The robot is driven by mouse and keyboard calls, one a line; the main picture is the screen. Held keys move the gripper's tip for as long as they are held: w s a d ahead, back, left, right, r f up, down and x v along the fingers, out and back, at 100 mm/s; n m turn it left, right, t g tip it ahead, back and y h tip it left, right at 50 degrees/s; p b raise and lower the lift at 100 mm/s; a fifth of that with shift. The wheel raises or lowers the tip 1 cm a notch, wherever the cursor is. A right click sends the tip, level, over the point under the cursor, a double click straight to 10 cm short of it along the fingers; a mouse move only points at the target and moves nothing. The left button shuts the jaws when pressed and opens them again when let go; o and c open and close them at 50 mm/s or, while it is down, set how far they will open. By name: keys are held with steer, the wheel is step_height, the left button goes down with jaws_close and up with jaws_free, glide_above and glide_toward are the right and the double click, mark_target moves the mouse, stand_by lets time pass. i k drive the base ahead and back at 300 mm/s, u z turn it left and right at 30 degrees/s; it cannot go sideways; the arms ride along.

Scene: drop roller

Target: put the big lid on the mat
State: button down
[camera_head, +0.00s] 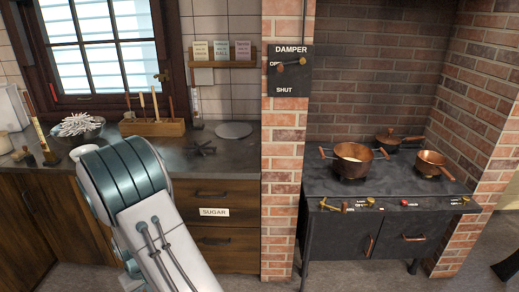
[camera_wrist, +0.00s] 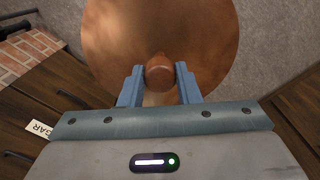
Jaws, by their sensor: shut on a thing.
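A large round copper lid (camera_wrist: 125,35) fills the upper middle of the wrist view, with a brown knob (camera_wrist: 159,76) at its centre. My gripper (camera_wrist: 159,80) has its two blue fingers on either side of the knob and is shut on it. In the head view my arm hides the gripper and the lid. A flat grey round mat (camera_head: 234,130) lies on the counter (camera_head: 235,156) near the back wall, apparently bare.
A black star-shaped trivet (camera_head: 200,148) lies on the counter in front of the mat. A wooden utensil block (camera_head: 152,128) and a bowl (camera_head: 80,127) stand to its left. A brick pillar (camera_head: 282,150) separates the counter from the stove (camera_head: 390,190), which holds copper pans (camera_head: 352,160).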

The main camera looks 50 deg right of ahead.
mark_target(238, 131)
steer(key=z, duration=0.65)
steer(key=i, duration=0.6)
steer(key=z, duration=0.6)
